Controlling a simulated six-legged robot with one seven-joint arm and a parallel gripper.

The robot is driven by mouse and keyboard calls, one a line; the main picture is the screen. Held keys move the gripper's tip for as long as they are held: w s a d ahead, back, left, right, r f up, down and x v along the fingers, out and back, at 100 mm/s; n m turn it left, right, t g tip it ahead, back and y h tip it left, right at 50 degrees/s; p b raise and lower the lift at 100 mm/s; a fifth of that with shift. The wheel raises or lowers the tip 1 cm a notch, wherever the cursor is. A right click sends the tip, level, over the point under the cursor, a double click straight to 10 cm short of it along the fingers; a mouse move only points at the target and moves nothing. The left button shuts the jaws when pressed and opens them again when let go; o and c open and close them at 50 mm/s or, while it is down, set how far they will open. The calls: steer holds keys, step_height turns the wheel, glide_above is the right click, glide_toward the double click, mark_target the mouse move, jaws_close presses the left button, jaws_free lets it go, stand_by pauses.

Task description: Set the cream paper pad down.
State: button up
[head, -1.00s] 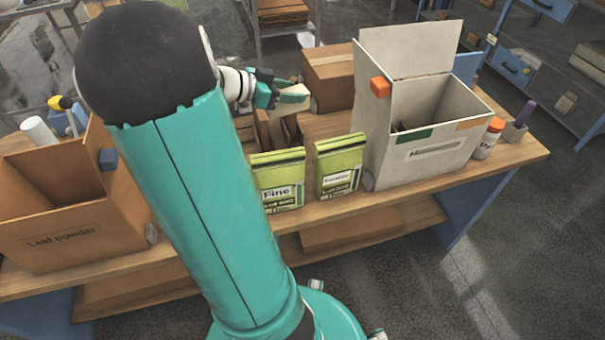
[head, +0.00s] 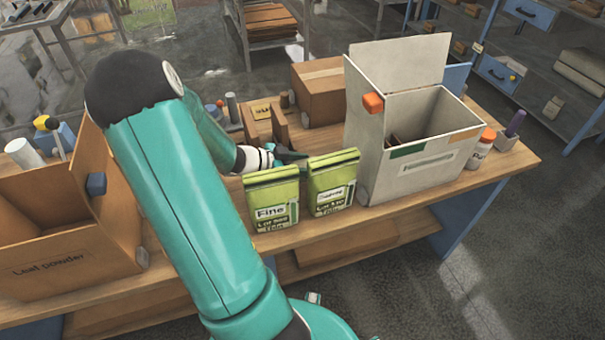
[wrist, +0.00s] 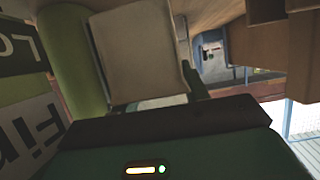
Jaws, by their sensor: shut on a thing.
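The cream paper pad (wrist: 140,48) shows in the wrist view as a pale flat piece between the fingers of my gripper. My gripper (head: 290,156) is shut on it. In the head view the gripper is low, just behind the green Fine bag (head: 272,200) and the second green bag (head: 332,185). I cannot make out the pad there; the gripper and bags seem to hide it. In the wrist view the green bag with its Fine label (wrist: 35,125) is close on the left. Whether the pad touches the table is not clear.
The wooden table (head: 215,255) carries a Leaf powder carton (head: 75,258) at left. A brown divider (head: 281,128) and a closed carton (head: 322,95) stand behind the bags. A large pale open box (head: 415,165) with an orange block is at right. A white bottle (head: 480,150) stands beyond it.

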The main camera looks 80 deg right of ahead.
steer(key=shift+f, duration=2.1)
steer(key=o, duration=1)
steer(key=shift+f, duration=0.1)
steer(key=shift+c, duration=0.2)
